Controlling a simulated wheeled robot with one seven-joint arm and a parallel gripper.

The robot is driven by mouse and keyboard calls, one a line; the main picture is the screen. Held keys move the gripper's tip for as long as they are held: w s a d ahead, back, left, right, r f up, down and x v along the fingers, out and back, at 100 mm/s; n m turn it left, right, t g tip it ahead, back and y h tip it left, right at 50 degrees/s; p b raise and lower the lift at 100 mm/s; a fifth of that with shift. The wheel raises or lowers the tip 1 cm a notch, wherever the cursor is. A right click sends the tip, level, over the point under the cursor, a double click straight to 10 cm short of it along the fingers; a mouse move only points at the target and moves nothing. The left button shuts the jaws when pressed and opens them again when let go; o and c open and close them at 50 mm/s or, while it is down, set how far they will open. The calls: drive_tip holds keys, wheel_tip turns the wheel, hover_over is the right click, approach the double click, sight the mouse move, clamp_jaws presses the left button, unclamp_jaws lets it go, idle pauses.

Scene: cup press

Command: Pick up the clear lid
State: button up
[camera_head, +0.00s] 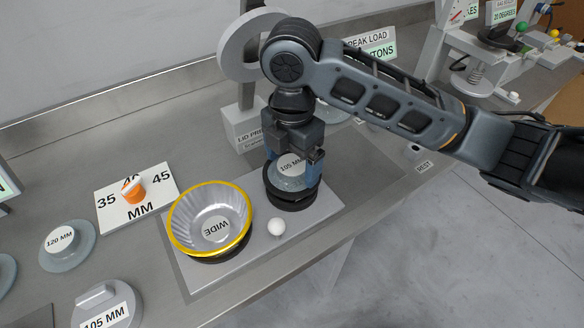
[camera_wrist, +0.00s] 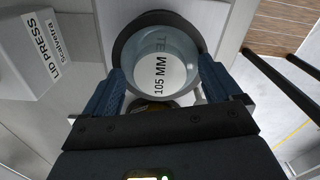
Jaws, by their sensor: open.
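A clear lid (camera_head: 290,178) labelled 105 MM lies on a round black holder (camera_head: 292,202) on the grey base plate. It also shows in the wrist view (camera_wrist: 180,52), centred ahead of the fingers. My gripper (camera_head: 295,160) points down over this lid, and its blue fingers are apart, one at each side of it. In the wrist view my gripper (camera_wrist: 165,78) is open, with nothing held. I cannot tell whether the fingers touch the lid's rim. Another clear lid (camera_head: 82,254), labelled 120 MM, lies at the left.
The lid press (camera_head: 244,127) stands close behind. A number card (camera_head: 107,222) with an orange piece and a grey 105 MM block (camera_head: 92,297) are further left.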

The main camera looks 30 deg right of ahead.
sight(292, 164)
drive_tip(key=shift+c, duration=0.4)
drive_tip(key=c, duration=1)
drive_tip(key=shift+r, duration=0.15)
drive_tip(key=shift+c, duration=0.2)
drive_tip(key=shift+r, duration=1.85)
drive_tip(key=s+d+r+b, duration=0.1)
drive_tip(key=s+d+r, duration=0.5)
drive_tip(key=d, duration=0.4)
drive_tip(key=shift+r, duration=0.5)
drive_tip(key=shift+r, duration=0.2)
drive_tip(key=shift+r+p, duration=2)
drive_tip(key=shift+r, duration=0.35)
